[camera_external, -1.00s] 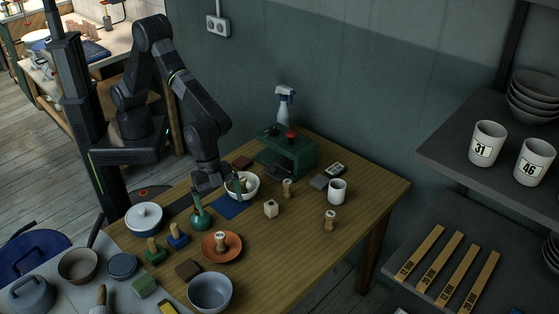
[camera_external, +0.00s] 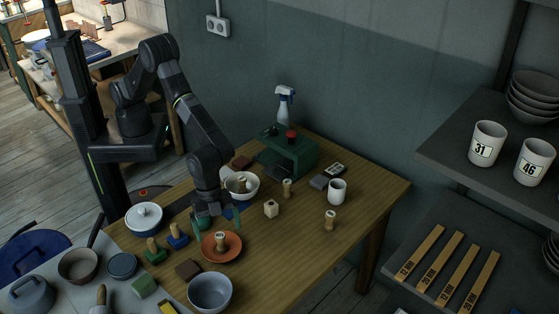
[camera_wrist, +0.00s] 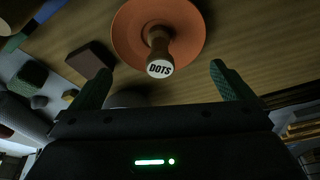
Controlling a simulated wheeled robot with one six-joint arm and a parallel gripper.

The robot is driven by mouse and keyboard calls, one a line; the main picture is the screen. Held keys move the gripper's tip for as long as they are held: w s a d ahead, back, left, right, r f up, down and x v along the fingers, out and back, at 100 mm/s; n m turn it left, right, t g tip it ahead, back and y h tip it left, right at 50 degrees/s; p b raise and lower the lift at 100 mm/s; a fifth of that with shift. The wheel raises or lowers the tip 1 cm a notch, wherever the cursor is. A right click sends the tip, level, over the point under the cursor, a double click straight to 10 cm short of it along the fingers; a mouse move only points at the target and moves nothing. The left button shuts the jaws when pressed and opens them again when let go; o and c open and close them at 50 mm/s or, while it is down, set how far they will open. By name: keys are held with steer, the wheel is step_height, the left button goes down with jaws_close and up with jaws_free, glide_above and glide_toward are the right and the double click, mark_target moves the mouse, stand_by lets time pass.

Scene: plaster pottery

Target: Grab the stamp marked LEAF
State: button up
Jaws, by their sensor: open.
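My gripper (camera_external: 217,219) is open and empty, with green fingers, near the orange saucer; its fingers frame the wrist view's middle (camera_wrist: 161,85). The stamp on the saucer (camera_external: 221,242) is upright; in the wrist view its top (camera_wrist: 160,69) reads DOTS, and it lies just beyond the fingertips. I see no label reading LEAF. Other wooden stamps stand near the machine (camera_external: 287,189) and at the table's right (camera_external: 330,221); one leans in the white bowl (camera_external: 240,183). Stamps with green (camera_external: 154,253) and blue (camera_external: 178,240) blocks stand at the left. Their labels are too small to read.
The orange saucer (camera_external: 207,252) lies between a grey-blue bowl (camera_external: 210,296) and my gripper. The table's right front is clear.

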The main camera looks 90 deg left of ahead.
stand_by(0.4)
steer(key=c, duration=1)
steer(key=shift+o, duration=0.2)
step_height(320, 180, up, 12)
steer(key=r, duration=0.1)
steer(key=n+t+y+b, duration=0.1)
steer(key=n+t+b, duration=0.3)
steer(key=n, duration=0.5)
glide_toward(287, 188)
steer(key=shift+m+g, duration=0.3)
steer(key=shift+g, duration=0.4)
steer(key=x, duration=0.3)
steer(key=a+x, duration=0.1)
steer(key=shift+w+d+f, duration=0.1)
steer(key=shift+w+f, duration=0.25)
steer(key=shift+w, duration=0.05)
steer(key=shift+a+p+x, duration=0.2)
steer(key=shift+x, duration=0.95)
steer(key=shift+a+p+x, duration=0.15)
steer(key=shift+a+x, duration=0.1)
steer(key=shift+x, duration=1.8)
